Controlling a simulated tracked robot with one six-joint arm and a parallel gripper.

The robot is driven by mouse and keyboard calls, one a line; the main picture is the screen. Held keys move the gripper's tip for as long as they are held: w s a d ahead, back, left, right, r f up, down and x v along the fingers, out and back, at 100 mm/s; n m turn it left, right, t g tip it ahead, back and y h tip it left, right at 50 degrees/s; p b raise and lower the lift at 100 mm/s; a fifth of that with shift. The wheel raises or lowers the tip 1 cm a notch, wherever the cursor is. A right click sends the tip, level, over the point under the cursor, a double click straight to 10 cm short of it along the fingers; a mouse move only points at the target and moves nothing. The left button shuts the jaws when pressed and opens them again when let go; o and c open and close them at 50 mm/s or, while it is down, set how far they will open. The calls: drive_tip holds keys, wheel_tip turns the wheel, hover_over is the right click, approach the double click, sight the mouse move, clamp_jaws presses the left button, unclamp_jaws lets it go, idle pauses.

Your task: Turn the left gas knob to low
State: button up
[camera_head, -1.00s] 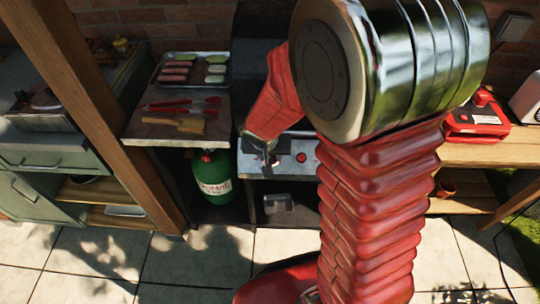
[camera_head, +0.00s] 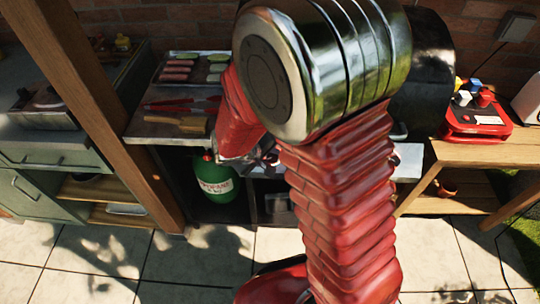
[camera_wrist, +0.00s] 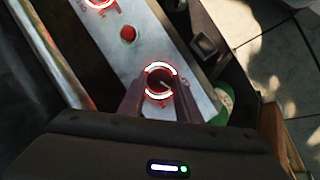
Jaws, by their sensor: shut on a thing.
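The left gas knob (camera_wrist: 160,82) is a dark round knob inside a lit red-and-white ring on the pale control panel (camera_wrist: 187,50) in the wrist view. My gripper (camera_wrist: 160,95) has one finger on each side of this knob and is shut on it. The fingers cover part of the knob's sides, and I cannot tell its exact setting. In the head view my gripper (camera_head: 268,158) is at the front of the grill, mostly hidden by my arm. The knob is hidden there.
A red button (camera_wrist: 128,34) and another lit knob (camera_wrist: 99,3) lie further along the panel. A green propane tank (camera_head: 213,178) stands below left of the panel. The side shelf (camera_head: 150,130) holds a food tray (camera_head: 160,80) and red tongs (camera_head: 165,105). A red case (camera_head: 475,122) is on the right table.

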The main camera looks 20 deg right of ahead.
drive_tip(key=n+t+h, duration=0.1)
drive_tip(key=n, duration=0.3)
drive_tip(key=shift+s+a+f+n, duration=0.1)
drive_tip(key=shift+n, duration=0.3)
drive_tip(key=shift+t, duration=0.3)
drive_tip(key=o, duration=1.1)
drive_tip(key=shift+c, duration=0.2)
drive_tip(key=v, duration=1.3)
drive_tip(key=shift+a, duration=0.45)
drive_tip(key=shift+s+n, duration=0.15)
drive_tip(key=shift+n, duration=0.15)
